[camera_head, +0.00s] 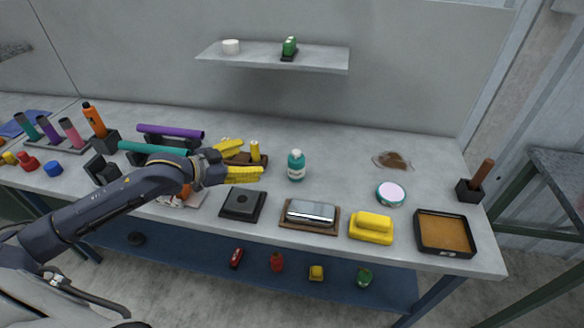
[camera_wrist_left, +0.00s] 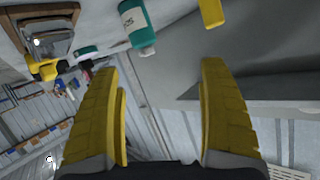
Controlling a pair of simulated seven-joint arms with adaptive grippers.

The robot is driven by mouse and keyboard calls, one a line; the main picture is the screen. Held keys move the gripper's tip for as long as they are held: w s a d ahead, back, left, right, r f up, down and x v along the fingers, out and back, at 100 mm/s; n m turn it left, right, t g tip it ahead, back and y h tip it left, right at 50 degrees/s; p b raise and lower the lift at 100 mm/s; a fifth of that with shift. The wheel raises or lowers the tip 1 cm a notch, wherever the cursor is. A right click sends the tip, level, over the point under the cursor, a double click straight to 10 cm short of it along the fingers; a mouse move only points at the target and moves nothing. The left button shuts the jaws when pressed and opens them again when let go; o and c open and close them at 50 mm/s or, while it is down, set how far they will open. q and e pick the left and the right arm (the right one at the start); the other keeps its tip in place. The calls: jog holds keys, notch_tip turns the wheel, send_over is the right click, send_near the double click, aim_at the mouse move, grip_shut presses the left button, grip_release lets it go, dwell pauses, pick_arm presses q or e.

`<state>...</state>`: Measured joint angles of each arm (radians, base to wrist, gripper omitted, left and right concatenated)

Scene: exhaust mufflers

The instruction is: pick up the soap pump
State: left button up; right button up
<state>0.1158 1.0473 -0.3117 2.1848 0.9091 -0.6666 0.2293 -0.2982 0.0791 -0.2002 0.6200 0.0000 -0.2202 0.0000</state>
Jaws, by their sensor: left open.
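The soap pump appears to be the teal bottle (camera_head: 296,166) with a white label, upright on the bench near the middle in the head view. Its pump top is hard to make out. It also shows tilted at the top of the left wrist view (camera_wrist_left: 137,26). My left gripper (camera_head: 248,161) has yellow fingers and is left of the bottle, apart from it. In the left wrist view its two fingers (camera_wrist_left: 161,95) are wide apart with nothing between them. My right gripper is not in view.
A yellow cylinder (camera_head: 254,151) on a brown base stands just behind my left gripper. A silver object on a wooden tray (camera_head: 311,227), a black square pad (camera_head: 242,216) and a yellow block (camera_head: 371,228) lie along the front. The bench right of the bottle is clear up to a round tin (camera_head: 390,194).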

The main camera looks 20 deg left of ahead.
aim_at(292, 159)
pick_arm(q)
jog(key=w+d+f, duration=0.2)
jog(key=w+d, duration=0.1)
jog(key=w, duration=0.1)
jog(key=w+d+f+n, duration=0.1)
jog(key=w+d+f, duration=0.1)
jog(key=w+d, duration=0.2)
jog(key=w+d+f+n, duration=0.1)
jog(key=w+d+f, duration=0.1)
jog(key=w+d, duration=0.2)
jog(key=shift+w+f+g+h, duration=0.1)
jog(key=shift+f+g+h, duration=0.2)
jog(key=shift+h, duration=0.1)
dwell(0.5)
jog(key=shift+c, duration=0.3)
jog(key=c, duration=1.3)
